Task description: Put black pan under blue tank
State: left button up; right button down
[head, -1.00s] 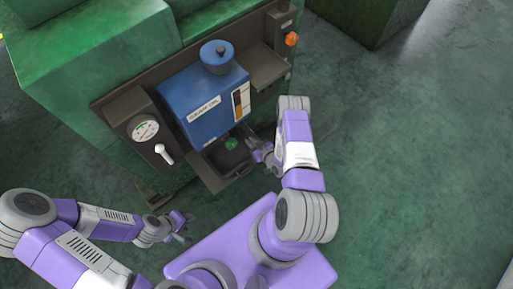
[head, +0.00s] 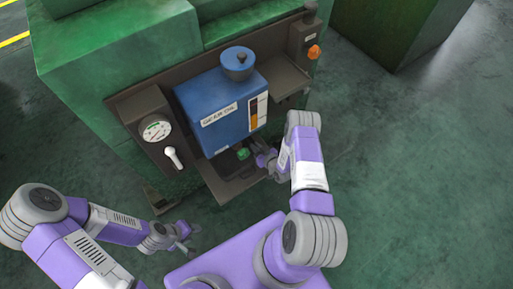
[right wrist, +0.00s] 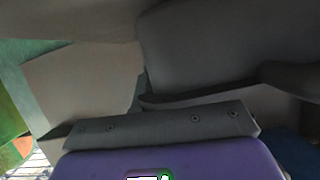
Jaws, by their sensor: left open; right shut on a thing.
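The blue tank (head: 215,118), labelled GEAR OIL, is mounted on the front of the green machine. The black pan (head: 229,164) shows as a dark shape low beneath the tank, over the brown shelf. The tank hides part of it, and I cannot tell whether it touches the shelf. A small green part (head: 243,153) shows at the tank's lower edge. My right gripper (head: 267,161) is shut on the pan's right side, close to the tank's lower right. My left gripper (head: 187,240) is open and empty, low on the left, apart from the machine.
The brown shelf (head: 233,188) juts out below the tank. A gauge (head: 156,129) and a white-handled lever (head: 173,157) are left of the tank. An orange knob (head: 314,52) is at the upper right. Open floor (head: 420,180) lies to the right.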

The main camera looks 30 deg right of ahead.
jog(key=c, duration=1.2)
grip_release()
jog(key=shift+o, duration=0.2)
jog(key=p+v, duration=0.2)
jog(key=v, duration=0.5)
jog(key=shift+s+r, duration=0.2)
jog(key=shift+s, duration=0.05)
